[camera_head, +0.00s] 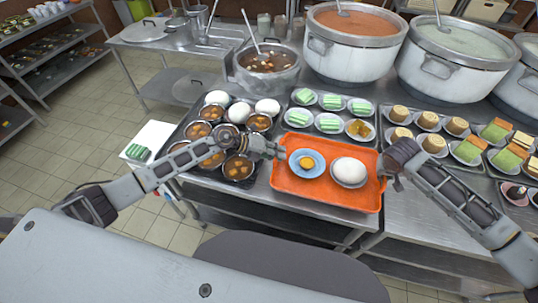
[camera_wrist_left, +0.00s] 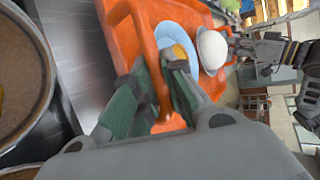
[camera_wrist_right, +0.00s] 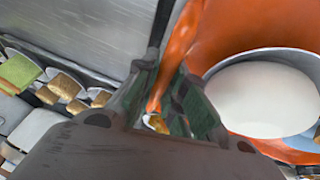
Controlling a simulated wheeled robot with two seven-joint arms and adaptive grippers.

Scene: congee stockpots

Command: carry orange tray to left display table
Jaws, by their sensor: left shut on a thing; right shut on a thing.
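The orange tray (camera_head: 322,195) sits at the front edge of the steel counter in the head view. It bears a pale blue plate with a yellow item (camera_head: 307,163) and a bowl with a white rounded item (camera_head: 349,171). My left gripper (camera_head: 277,150) is shut on the tray's left rim; the left wrist view shows its fingers (camera_wrist_left: 160,90) around the orange rim. My right gripper (camera_head: 388,165) is shut on the right rim; the right wrist view shows its fingers (camera_wrist_right: 165,105) around it. I cannot tell whether the tray is lifted off the counter.
A dark tray of soup bowls (camera_head: 238,167) stands left of the orange tray. Small plates of green pieces (camera_head: 331,103) lie behind it, and plates of cakes (camera_head: 433,144) to the right. Large stockpots (camera_head: 352,50) line the back. Tiled floor (camera_head: 75,140) is open at left.

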